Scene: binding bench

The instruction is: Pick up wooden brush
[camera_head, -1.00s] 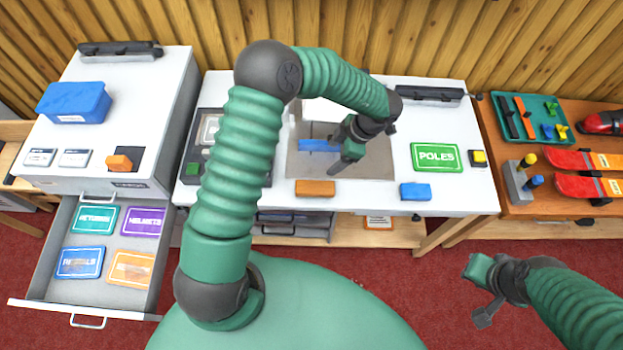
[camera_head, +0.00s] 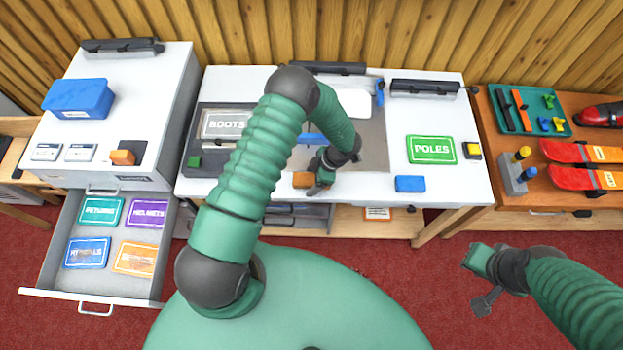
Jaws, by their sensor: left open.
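A small orange-brown block, which looks like the wooden brush (camera_head: 302,180), lies at the front edge of the white bench. My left gripper (camera_head: 319,186) is open and hangs at the block's right end, covering part of it. I cannot tell whether it touches the block or is just above it. My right gripper (camera_head: 485,283) hangs over the red floor in front of the bench, away from the block.
A blue block (camera_head: 410,184) and a green POLES card (camera_head: 431,150) lie to the right on the bench (camera_head: 455,190). A long blue item (camera_head: 312,139) lies behind my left gripper. An open drawer (camera_head: 60,278) with several cards stands out at the left.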

